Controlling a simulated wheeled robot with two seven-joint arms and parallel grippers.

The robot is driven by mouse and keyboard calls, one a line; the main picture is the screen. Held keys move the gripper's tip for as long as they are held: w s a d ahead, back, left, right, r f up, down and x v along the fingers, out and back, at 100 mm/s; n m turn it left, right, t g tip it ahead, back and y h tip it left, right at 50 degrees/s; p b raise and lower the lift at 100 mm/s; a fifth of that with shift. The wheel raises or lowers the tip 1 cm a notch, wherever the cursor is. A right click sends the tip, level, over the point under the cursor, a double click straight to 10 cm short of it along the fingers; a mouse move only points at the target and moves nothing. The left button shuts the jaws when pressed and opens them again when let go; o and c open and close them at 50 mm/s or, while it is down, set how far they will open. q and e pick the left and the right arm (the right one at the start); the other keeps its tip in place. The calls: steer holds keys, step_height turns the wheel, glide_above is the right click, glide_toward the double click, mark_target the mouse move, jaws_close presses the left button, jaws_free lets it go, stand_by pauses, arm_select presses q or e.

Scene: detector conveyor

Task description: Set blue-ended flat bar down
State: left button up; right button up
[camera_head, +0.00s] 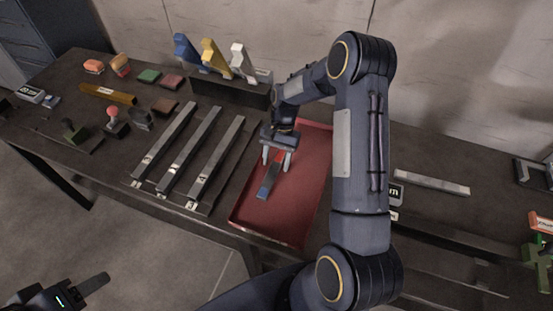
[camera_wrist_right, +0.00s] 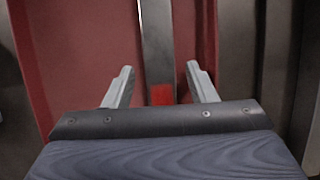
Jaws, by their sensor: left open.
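The flat bar with a blue end (camera_head: 269,184) lies in the red tray (camera_head: 314,178), its blue end toward the front. In the right wrist view the grey bar (camera_wrist_right: 157,45) runs away from me, with a red patch (camera_wrist_right: 162,95) near the gripper. My right gripper (camera_head: 277,160) is over the tray, pointing down at the bar. Its fingers (camera_wrist_right: 162,75) stand apart on both sides of the bar, with gaps between. The bar's far end is hidden under the gripper in the head view. My left gripper (camera_head: 75,292) is open and empty at the bottom left, away from the table.
Left of the tray, a rack (camera_head: 150,191) holds three grey bars (camera_head: 216,160) in numbered slots. Blue, yellow and white upright pieces (camera_head: 213,56) stand behind. Stamps (camera_head: 112,118) and small blocks (camera_head: 149,75) lie further left. Another light bar (camera_head: 432,182) lies to the right.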

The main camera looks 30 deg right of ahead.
steer(key=p+v, duration=0.6)
steer(key=v, duration=0.5)
step_height(320, 180, up, 9)
steer(key=n+t, duration=0.1)
steer(key=t, duration=0.1)
glide_above(283, 159)
steer(key=s+a+r+n+t, duration=0.3)
steer(key=s+r, duration=0.6)
steer(key=r, duration=0.1)
steer(key=s+a+n+t, duration=0.1)
steer(key=s+a+n, duration=0.1)
steer(key=s, duration=0.5)
steer(key=s+a+n+t, duration=0.2)
steer(key=s+a, duration=0.2)
steer(key=s, duration=0.3)
steer(key=shift+a+r+t, duration=0.15)
steer(key=shift+a+t, duration=0.05)
steer(key=shift+t, duration=0.1)
